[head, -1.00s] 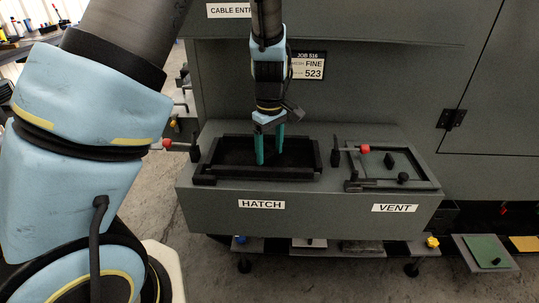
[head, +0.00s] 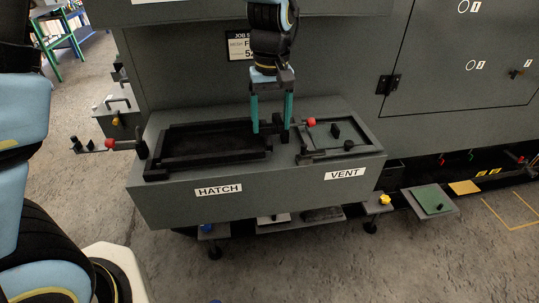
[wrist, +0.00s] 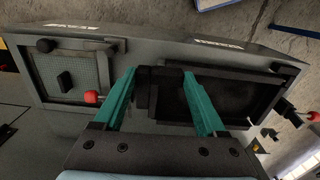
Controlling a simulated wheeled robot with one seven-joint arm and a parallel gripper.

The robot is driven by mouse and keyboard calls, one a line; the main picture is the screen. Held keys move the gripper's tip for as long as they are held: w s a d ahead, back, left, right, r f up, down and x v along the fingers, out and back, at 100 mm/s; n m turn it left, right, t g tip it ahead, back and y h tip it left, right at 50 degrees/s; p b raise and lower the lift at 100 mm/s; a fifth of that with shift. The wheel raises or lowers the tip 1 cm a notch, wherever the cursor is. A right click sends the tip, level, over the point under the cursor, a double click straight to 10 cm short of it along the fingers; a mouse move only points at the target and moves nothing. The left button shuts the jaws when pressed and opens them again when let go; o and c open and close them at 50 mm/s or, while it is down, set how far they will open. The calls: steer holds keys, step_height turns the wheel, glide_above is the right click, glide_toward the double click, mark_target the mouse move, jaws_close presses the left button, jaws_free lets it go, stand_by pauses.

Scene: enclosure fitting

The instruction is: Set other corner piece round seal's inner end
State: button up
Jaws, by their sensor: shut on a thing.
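My gripper (head: 271,128) points down over the right end of the HATCH opening, by the gap to the VENT panel. Its teal fingers are shut on a small black piece (wrist: 160,76), probably the corner piece; its shape is hard to make out against the dark frame. The HATCH has a raised black seal frame (head: 205,165) round a dark recess. Another black corner piece (head: 155,174) sits at its front left corner, and it also shows in the wrist view (wrist: 286,68). I cannot tell whether the held piece touches the frame.
A red-knobbed clamp (head: 311,122) stands close right of my gripper, at the VENT panel (head: 338,135). Another red-knobbed clamp (head: 110,144) is at the HATCH's left end. The cabinet wall (head: 190,70) rises behind. Small shelves with a yellow knob (head: 384,199) lie below.

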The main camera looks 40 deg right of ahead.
glide_above(273, 166)
step_height(273, 166, down, 5)
steer(key=shift+f+p, duration=0.1)
steer(key=shift+p, duration=0.35)
steer(key=shift+w+f+p, duration=0.1)
steer(key=shift+f+p, duration=0.25)
steer(key=shift+f, duration=2)
steer(key=shift+f, duration=0.15)
steer(key=o, duration=1.4)
